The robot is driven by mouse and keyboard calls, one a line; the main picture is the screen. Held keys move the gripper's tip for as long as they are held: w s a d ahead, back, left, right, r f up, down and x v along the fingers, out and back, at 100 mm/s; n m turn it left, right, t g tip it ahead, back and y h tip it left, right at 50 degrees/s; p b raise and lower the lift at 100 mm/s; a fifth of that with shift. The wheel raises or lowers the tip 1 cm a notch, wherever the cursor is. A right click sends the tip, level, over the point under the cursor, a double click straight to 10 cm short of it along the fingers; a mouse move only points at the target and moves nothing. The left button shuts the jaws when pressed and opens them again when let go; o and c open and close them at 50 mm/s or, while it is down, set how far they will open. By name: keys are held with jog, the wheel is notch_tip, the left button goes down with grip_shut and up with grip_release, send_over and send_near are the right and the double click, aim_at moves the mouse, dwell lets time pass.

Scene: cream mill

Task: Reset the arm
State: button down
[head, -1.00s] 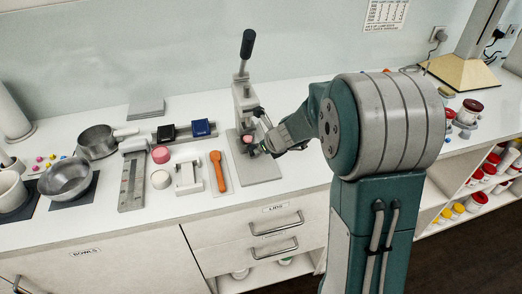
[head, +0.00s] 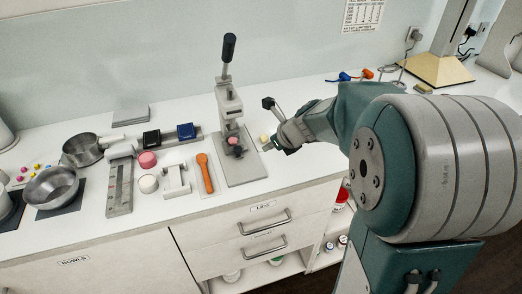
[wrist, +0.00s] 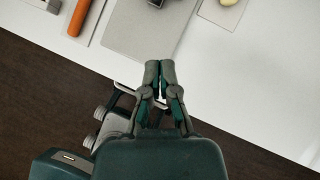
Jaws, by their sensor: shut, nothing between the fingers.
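My gripper (head: 277,146) is shut and empty in the head view, just right of the lever press (head: 228,125) on the white counter. In the wrist view my gripper (wrist: 160,92) points toward the counter's front edge, its two fingers together, close to the press's grey base plate (wrist: 138,27). The press has a black-knobbed lever pointing up, and a pink piece (head: 234,140) sits in it. My fingertips are apart from the press.
A small yellow piece (head: 264,139) lies behind my gripper. Drawers (head: 255,226) are below the counter edge.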

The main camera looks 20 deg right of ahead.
jog(key=s+a+r+n+g, duration=0.1)
jog(key=s+a+r+n, duration=0.2)
jog(key=s+n, duration=0.35)
jog(key=s+a+r+n, duration=0.3)
jog(key=s+n, duration=0.3)
jog(key=n, duration=0.2)
jog(key=s+r+n+h, duration=0.1)
jog(key=s+n+h, duration=0.2)
jog(key=s+n, duration=0.9)
jog(key=n, duration=0.4)
jog(key=shift+s+g+h, duration=0.15)
jog(key=shift+g+h, duration=0.15)
jog(key=shift+r, duration=0.1)
